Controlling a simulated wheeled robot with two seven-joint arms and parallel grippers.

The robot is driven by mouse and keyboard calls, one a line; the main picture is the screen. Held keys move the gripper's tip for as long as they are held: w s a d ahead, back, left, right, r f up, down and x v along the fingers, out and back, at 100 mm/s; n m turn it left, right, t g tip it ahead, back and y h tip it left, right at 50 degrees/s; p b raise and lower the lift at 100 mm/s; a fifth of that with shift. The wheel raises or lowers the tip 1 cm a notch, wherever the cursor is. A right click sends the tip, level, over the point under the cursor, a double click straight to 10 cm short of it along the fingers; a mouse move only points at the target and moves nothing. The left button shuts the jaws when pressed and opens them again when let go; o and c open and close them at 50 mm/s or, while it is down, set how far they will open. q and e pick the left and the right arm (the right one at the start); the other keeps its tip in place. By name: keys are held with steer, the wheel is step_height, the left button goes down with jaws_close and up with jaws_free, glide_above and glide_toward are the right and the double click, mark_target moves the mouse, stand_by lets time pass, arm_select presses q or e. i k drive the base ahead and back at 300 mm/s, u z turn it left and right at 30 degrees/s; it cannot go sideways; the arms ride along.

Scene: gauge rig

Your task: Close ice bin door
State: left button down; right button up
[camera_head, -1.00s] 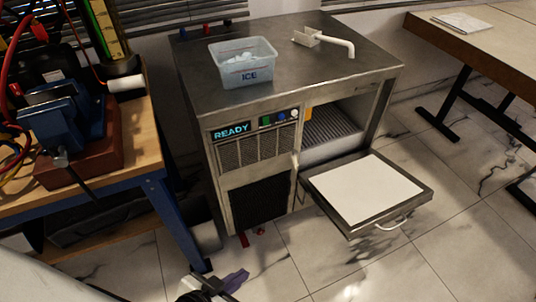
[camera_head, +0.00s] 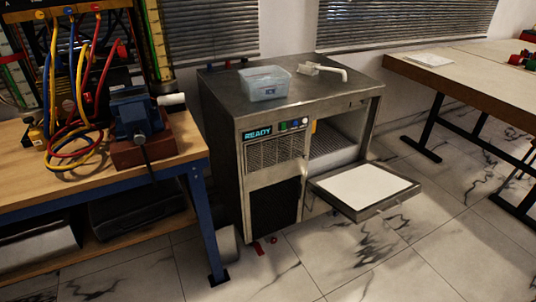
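The ice machine (camera_head: 272,170) is a steel cabinet in the middle of the head view, with a lit READY display on its front. Its ice bin door (camera_head: 364,191) hangs open at the right half of the front. It lies roughly level, with a pale panel facing up and a handle (camera_head: 380,211) at its outer edge. The bin opening (camera_head: 338,138) above it is uncovered and shows a ribbed interior. Neither of my grippers is in view.
A wooden workbench (camera_head: 60,178) with a blue vise (camera_head: 137,112) and hoses stands at left. A clear ICE tub (camera_head: 264,84) and a white scoop (camera_head: 324,70) sit on the machine. Another table (camera_head: 455,88) stands at right. The marble floor (camera_head: 400,255) before the door is clear.

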mark_target(363, 190)
steer(key=u, duration=0.15)
steer(key=k, duration=0.35)
steer(key=z, duration=0.8)
steer(key=i, duration=1.35)
steer(key=u, duration=0.35)
